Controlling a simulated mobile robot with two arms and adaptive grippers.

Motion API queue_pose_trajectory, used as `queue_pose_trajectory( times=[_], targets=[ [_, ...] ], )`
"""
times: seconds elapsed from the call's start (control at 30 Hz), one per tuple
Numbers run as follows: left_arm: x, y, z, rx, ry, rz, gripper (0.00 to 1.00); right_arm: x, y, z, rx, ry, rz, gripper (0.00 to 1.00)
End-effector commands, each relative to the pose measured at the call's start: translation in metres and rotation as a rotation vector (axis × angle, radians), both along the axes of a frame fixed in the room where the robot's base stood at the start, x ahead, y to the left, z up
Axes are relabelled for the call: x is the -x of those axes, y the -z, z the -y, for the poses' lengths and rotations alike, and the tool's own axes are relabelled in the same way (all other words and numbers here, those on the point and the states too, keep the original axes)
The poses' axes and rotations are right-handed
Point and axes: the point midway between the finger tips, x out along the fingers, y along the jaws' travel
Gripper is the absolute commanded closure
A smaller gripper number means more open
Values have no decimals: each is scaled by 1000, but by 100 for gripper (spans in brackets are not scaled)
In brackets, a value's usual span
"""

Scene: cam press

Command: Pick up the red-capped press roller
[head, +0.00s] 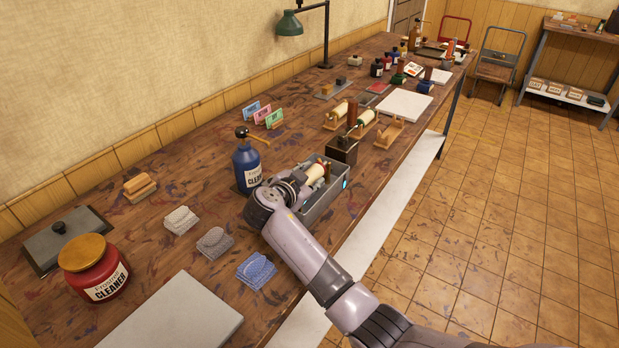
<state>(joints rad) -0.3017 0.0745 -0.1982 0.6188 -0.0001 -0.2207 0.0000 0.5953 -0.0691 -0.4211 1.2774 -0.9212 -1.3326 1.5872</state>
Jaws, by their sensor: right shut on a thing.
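My right gripper (300,186) is at the near end of a grey open box (325,202) on the workbench, and my own wrist hides much of it. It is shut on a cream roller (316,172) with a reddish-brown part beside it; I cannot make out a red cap. The roller is over or in the box; I cannot tell whether it touches. Two more cream rollers, one on the left (338,111) and one on the right (364,118), rest on wooden stands behind. My left gripper is not in view.
A wooden stand (385,135) without a roller is at the right. A dark box (342,150) stands just behind the grey box, and a blue cleaner bottle (247,166) to its left. Folded cloths (214,241) and a red jar (91,268) are nearer.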

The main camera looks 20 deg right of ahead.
Motion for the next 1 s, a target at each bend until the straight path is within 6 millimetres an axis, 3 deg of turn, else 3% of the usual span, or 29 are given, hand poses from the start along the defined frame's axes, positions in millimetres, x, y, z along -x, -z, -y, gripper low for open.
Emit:
queue_pose_trajectory(
  times=[0.3, 0.67, 0.87, 1.0],
  targets=[
    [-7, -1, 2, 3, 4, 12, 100, 0, 0, 0, 0, 0, 0, 100],
    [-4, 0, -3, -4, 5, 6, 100, -1, -3, 0, 0, 0, 3, 100],
    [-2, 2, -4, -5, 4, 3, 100, -1, -16, -1, -1, -1, 7, 100],
    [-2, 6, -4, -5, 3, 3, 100, -1, -40, -1, -3, 0, 9, 100]
  ],
)
